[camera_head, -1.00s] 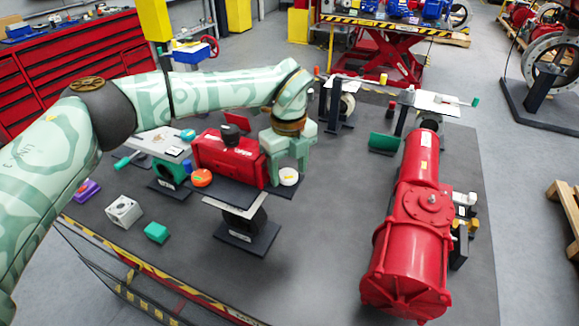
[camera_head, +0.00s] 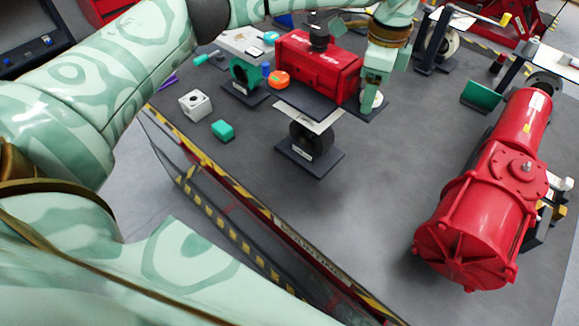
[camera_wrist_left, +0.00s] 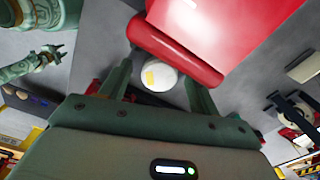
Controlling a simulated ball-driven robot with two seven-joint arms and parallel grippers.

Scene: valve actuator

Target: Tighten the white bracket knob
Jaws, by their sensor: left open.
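The white knob (camera_head: 378,100) is a small white round piece at the right end of the red actuator box (camera_head: 318,66) on its stand. In the left wrist view the white knob (camera_wrist_left: 158,76) shows as a white disc with a yellow mark, close under the red body (camera_wrist_left: 185,52). My left gripper (camera_head: 371,102) points down at the box's right end. In the left wrist view its two fingers (camera_wrist_left: 157,88) are apart, one on each side of the knob. I cannot tell whether they touch it. My right gripper is not in view.
A large red cylinder actuator (camera_head: 490,190) lies on the right of the dark table. A white cube (camera_head: 195,104), a green block (camera_head: 222,130) and an orange cap (camera_head: 279,80) are at the left. The middle of the table (camera_head: 390,180) is clear.

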